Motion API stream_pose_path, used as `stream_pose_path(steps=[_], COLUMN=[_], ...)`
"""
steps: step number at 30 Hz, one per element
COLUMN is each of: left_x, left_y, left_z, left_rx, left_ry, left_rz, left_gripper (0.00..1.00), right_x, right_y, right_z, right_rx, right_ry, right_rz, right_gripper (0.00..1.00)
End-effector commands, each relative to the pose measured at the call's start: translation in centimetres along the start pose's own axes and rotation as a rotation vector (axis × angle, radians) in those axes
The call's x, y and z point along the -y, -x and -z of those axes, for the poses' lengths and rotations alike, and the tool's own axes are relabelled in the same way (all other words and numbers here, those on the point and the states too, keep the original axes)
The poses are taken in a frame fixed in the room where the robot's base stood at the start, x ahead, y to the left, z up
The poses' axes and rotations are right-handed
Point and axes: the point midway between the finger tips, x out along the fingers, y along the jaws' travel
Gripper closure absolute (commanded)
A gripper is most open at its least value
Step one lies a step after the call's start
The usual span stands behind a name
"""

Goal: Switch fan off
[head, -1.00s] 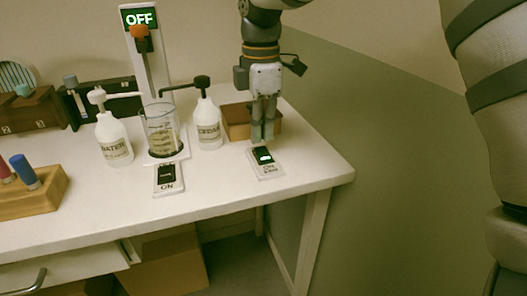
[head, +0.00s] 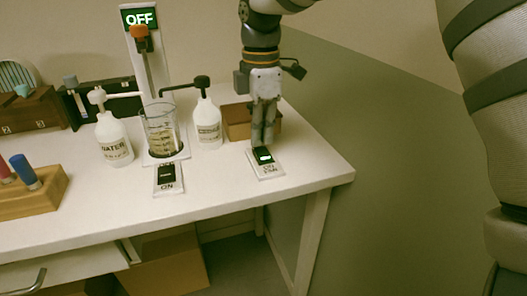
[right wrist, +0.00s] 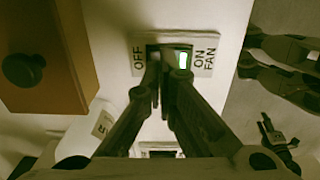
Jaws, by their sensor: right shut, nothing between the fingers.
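The fan switch (head: 265,163) is a pale plate with a dark rocker near the table's right end. In the right wrist view the plate (right wrist: 206,68) reads OFF at the left and ON FAN at the right.
A second switch (head: 168,178) lies left of the fan switch, before a beaker (head: 161,128). A WATER bottle (head: 114,142) and another pump bottle (head: 207,128) flank the beaker. A wooden box (head: 236,122) stands behind my gripper. A lit OFF sign (head: 139,17) tops a post.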

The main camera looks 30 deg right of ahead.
Motion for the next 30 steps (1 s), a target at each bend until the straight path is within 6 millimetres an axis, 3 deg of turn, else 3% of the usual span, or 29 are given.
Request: stream_pose_path(steps=[30], left_x=[0.0], left_y=[0.0], left_z=[0.0], left_rx=[-0.002], left_ry=[0.000], left_rz=[0.000], left_gripper=[0.60], right_x=[0.0], right_y=[-1.6], right_z=[0.0], right_rx=[0.000], right_ry=[0.000], right_rz=[0.000], right_gripper=[1.00])
